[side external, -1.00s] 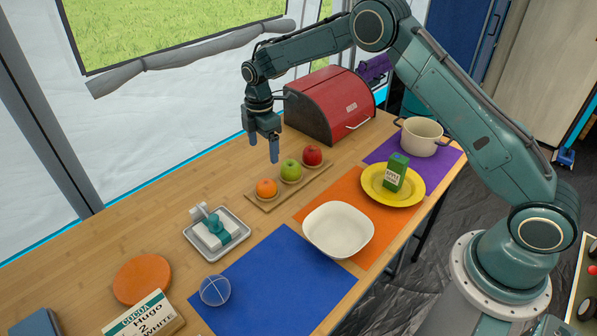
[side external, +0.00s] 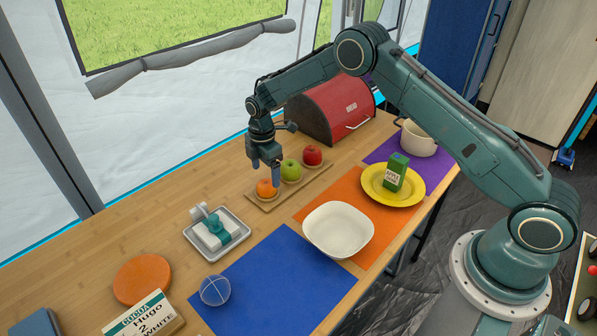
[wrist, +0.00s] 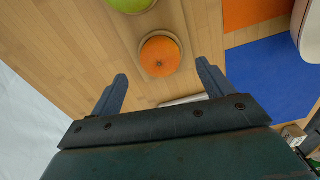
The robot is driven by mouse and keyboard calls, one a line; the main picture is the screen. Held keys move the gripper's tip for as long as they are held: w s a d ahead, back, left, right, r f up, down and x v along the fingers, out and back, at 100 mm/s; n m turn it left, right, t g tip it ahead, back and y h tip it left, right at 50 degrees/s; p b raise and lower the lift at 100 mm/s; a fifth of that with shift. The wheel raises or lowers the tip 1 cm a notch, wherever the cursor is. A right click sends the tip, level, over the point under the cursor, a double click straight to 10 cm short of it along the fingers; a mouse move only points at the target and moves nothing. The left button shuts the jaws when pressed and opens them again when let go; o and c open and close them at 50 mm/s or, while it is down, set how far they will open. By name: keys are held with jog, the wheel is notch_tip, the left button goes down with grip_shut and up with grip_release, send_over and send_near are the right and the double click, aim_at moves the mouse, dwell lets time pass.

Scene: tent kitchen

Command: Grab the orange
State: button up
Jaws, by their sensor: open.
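The orange (side external: 266,189) sits at the near left end of a wooden fruit board (side external: 318,182), beside a green apple (side external: 290,170) and a red apple (side external: 312,155). My gripper (side external: 265,180) is open and empty, with its fingertips low beside and just above the orange in the side view. In the wrist view the orange (wrist: 160,56) lies ahead of the open fingers (wrist: 160,78), between their lines and a little left of the frame's middle. Part of the green apple (wrist: 130,4) shows at the top edge there. I cannot tell whether a finger touches the orange.
A white bowl (side external: 338,230) stands on an orange mat (side external: 378,238). A grey tray (side external: 232,253) with a teal-handled item lies left of the fruit board. A red bread box (side external: 335,108) stands behind. A blue mat (side external: 275,280) is mostly bare.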

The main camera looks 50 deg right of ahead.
aim_at(266, 182)
jog(key=shift+f, duration=2.55)
jog(key=shift+c, duration=0.4)
jog(key=c, duration=1)
